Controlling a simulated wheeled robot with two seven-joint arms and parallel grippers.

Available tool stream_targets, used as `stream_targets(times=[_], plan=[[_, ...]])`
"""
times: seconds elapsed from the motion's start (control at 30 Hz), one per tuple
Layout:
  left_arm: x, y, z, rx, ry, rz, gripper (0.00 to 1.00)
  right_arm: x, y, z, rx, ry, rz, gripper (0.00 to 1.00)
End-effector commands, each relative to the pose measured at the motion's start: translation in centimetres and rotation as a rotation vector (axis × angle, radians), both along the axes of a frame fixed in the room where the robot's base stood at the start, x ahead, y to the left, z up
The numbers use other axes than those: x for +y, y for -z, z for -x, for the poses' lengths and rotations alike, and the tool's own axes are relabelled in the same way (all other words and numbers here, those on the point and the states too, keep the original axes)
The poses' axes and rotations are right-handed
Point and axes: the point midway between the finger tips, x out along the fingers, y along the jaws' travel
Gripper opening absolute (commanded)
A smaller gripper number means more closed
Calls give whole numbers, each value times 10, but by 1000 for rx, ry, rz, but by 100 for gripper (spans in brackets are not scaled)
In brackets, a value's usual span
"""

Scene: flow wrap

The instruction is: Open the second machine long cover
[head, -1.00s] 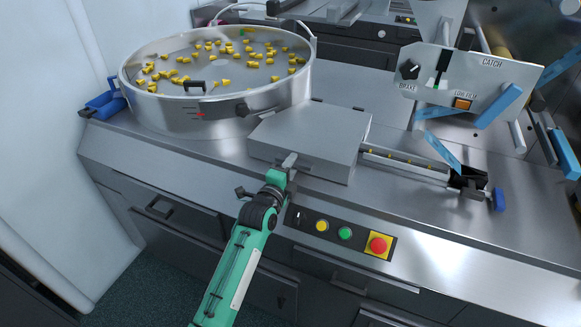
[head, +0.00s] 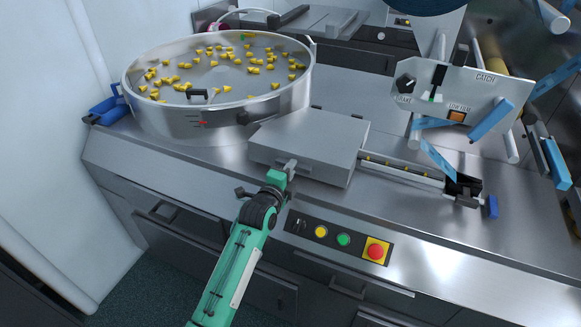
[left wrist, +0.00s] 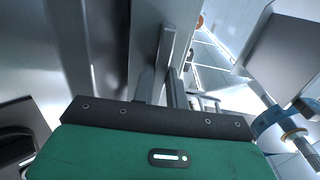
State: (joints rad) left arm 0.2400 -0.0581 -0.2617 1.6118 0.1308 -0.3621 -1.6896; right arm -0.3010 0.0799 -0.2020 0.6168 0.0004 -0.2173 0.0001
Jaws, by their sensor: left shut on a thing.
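The flat grey metal cover (head: 312,138) sits closed and level on the machine deck in the middle of the head view, to the right of the round bowl. My left gripper (head: 291,166) is at its front edge, shut on a small metal handle. In the left wrist view the two fingers (left wrist: 162,85) lie on either side of the handle (left wrist: 165,48), next to a smooth metal face. What lies under the cover is hidden. My right gripper is not in view.
A round bowl (head: 165,120) holds many yellow pieces. A narrow track (head: 400,170) runs right from the cover. A panel with a red button (head: 375,251) is below, near my left arm. A switch plate (head: 480,95) and blue levers stand at right. Space above the cover looks clear.

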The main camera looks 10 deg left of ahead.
Motion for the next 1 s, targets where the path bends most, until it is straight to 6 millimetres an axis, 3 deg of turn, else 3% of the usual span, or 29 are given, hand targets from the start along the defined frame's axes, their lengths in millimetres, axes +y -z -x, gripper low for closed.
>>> stream_targets(times=[0.03, 0.4, 1.0], plan=[[0, -16, 0, 16, 1, -7, 0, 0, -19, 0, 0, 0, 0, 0], [-1, -61, -3, 145, 1, -49, 0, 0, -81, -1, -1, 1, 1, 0], [-8, -139, -24, 161, 1, -54, 0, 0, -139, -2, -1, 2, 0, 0]])
